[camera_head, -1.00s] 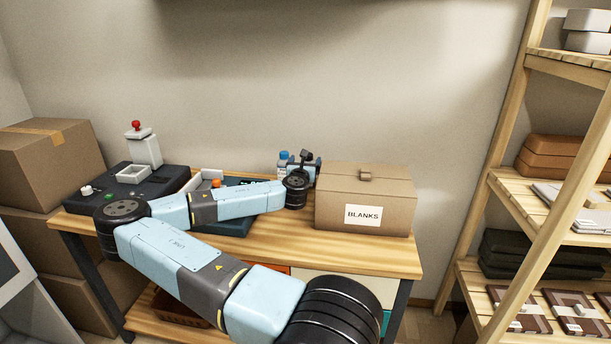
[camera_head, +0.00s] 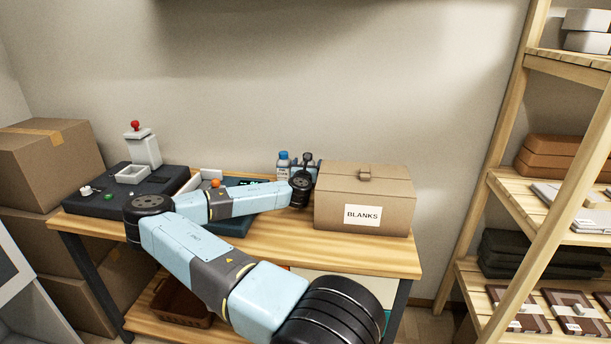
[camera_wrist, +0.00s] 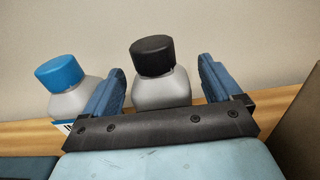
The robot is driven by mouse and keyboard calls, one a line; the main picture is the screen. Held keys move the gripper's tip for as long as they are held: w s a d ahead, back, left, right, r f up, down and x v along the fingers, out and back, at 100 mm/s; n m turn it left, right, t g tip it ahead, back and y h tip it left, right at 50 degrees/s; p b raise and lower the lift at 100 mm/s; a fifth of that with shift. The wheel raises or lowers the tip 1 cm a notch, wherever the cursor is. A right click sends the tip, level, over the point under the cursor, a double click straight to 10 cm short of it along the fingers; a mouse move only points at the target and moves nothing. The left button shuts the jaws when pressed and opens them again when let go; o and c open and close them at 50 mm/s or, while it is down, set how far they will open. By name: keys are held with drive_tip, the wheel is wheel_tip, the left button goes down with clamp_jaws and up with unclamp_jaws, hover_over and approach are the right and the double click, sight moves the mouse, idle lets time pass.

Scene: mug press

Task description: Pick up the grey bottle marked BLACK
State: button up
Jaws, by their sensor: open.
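In the wrist view a grey bottle with a black cap (camera_wrist: 158,85) stands between the two blue fingers of my gripper (camera_wrist: 158,88). The fingers are open, with a gap visible on each side of the bottle. Its lower part is hidden behind the gripper's dark bar, and no marking on it can be read. In the head view my gripper (camera_head: 306,165) is at the back of the table, just left of the cardboard box, and my own wrist hides most of it.
A blue-capped bottle (camera_wrist: 70,88) stands close outside the left finger; it also shows in the head view (camera_head: 283,166). The BLANKS box (camera_head: 365,196) is close on the right. The wall (camera_head: 330,90) is behind. A black machine (camera_head: 115,190) stands on the table's left.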

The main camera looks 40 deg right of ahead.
drive_tip(key=shift+w+d, duration=0.1)
drive_tip(key=c, duration=1.3)
drive_tip(key=shift+c, duration=0.6)
drive_tip(key=shift+r, duration=0.15)
